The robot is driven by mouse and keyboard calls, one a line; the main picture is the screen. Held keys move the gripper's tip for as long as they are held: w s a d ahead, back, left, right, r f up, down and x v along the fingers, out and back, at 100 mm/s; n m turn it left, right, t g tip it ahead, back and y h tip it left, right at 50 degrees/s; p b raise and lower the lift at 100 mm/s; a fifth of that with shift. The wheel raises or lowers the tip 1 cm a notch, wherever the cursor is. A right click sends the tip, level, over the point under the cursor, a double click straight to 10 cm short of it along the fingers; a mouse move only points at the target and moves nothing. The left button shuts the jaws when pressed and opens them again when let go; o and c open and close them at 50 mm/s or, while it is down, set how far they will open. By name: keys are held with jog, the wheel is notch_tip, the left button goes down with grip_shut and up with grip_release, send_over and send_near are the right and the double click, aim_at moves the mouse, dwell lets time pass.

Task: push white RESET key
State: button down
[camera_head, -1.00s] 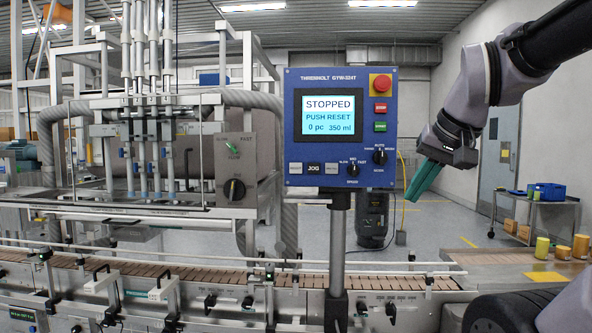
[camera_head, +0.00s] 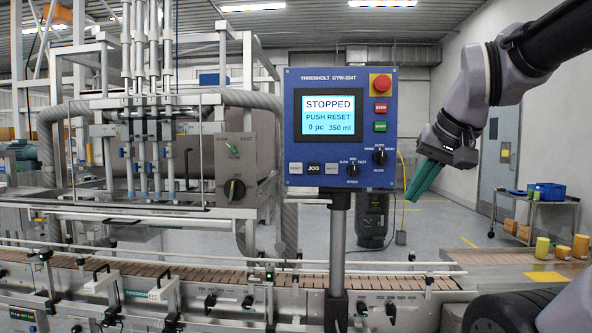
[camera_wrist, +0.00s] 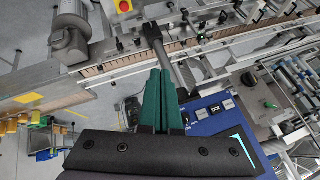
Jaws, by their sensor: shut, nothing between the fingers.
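The blue control panel (camera_head: 340,85) stands on a post in the middle of the head view. Its screen (camera_head: 328,115) reads STOPPED, PUSH RESET, 0 pc, 350 ml. Low on the panel, a white key (camera_head: 295,168) sits left of the black JOG key (camera_head: 313,168), and another white key (camera_head: 331,168) sits right of it. The white keys' lettering is too small to read surely. My gripper (camera_head: 411,197) is shut and empty, its teal fingers pointing down, right of the panel and apart from it. In the wrist view, the fingers (camera_wrist: 160,75) are beside the panel (camera_wrist: 225,122).
The panel also carries a red mushroom button (camera_head: 381,82), a red STOP key (camera_head: 381,107), a green START key (camera_head: 380,126) and black rotary knobs. A conveyor (camera_head: 230,276) runs below. The filler's nozzles stand at left. A cart (camera_head: 538,202) stands at right.

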aim_at(296, 168)
dwell(0.7)
jog(key=w+a+r+n+h, duration=0.1)
jog(key=w+a+n, duration=0.15)
jog(key=w, duration=0.45)
jog(key=w+a+r+n, duration=0.1)
jog(key=w+a+n, duration=0.15)
jog(key=w, duration=0.35)
jog(key=w+a+n+t, duration=0.1)
jog(key=w+a, duration=0.3)
jog(key=a, duration=0.4)
jog(key=w+a+n+t, duration=0.1)
jog(key=w+a+n, duration=0.3)
jog(key=a, duration=0.5)
jog(key=shift+w+a+f+y, duration=0.3)
jog(key=shift+w+y, duration=0.1)
jog(key=shift+w, duration=0.3)
jog(key=shift+w+d, duration=0.2)
jog(key=shift+w, duration=1.25)
jog(key=shift+w+d, duration=0.2)
jog(key=shift+w, duration=1.3)
jog(key=shift+w+d, duration=0.2)
jog(key=shift+w, duration=1.25)
jog(key=shift+w, duration=0.15)
jog(key=shift+w, duration=0.25)
